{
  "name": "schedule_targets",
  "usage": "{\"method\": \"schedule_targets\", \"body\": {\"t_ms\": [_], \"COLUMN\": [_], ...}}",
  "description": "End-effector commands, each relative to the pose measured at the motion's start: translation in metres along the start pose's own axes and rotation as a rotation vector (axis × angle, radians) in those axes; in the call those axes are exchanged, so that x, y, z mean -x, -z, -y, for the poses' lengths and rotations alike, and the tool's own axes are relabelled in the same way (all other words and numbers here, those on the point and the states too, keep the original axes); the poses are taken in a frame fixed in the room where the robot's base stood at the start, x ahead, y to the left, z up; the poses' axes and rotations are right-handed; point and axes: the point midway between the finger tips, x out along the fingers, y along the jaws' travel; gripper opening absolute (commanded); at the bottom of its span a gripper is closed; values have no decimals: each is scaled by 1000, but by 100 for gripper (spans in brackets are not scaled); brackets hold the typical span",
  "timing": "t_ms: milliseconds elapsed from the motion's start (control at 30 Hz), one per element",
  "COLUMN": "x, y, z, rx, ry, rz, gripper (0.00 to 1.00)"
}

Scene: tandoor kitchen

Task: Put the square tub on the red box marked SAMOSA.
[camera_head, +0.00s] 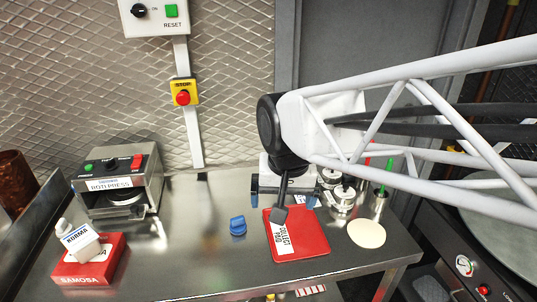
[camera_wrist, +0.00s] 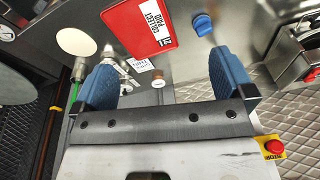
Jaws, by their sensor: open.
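A white tub labelled KORMA (camera_head: 84,243) is at the lower left in the head view, on top of the red box marked SAMOSA (camera_head: 92,277). It looks tilted, with a narrower white part pointing up and left. I cannot tell exactly how its base meets the box. My gripper (camera_head: 283,193) is far to the right of both, above the back of the counter behind a red board. In the wrist view my gripper's blue fingers (camera_wrist: 163,65) are wide apart, with nothing held between them. The tub and the box do not show in the wrist view.
A red board marked COLLECT PAID (camera_head: 312,240), a blue cap-like piece (camera_head: 238,226) and a pale disc (camera_head: 366,233) lie on the steel counter. Metal jars (camera_head: 343,195) stand right of my gripper. A roti press (camera_head: 115,185) stands behind the box. Bare counter lies between box and blue piece.

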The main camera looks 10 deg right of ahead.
Motion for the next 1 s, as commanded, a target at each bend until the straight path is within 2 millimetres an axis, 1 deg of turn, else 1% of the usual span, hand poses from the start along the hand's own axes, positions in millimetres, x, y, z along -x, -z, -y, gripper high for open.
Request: {"method": "schedule_targets", "body": {"t_ms": [33,100,200,300,400,600,1000], "x": [0,-1,-4,-7,-9,-11,-11], "y": [-10,-23,-41,-56,-66,-74,-74], "z": [-14,-32,-52,-67,-76,-84,-83], "rx": [13,44,86,120,144,165,166], "ry": [-2,-7,-13,-20,-25,-30,-29], "rz": [-10,-19,-32,-42,-50,-54,-54], "gripper": [100,100,100,100,100,100,100]}}
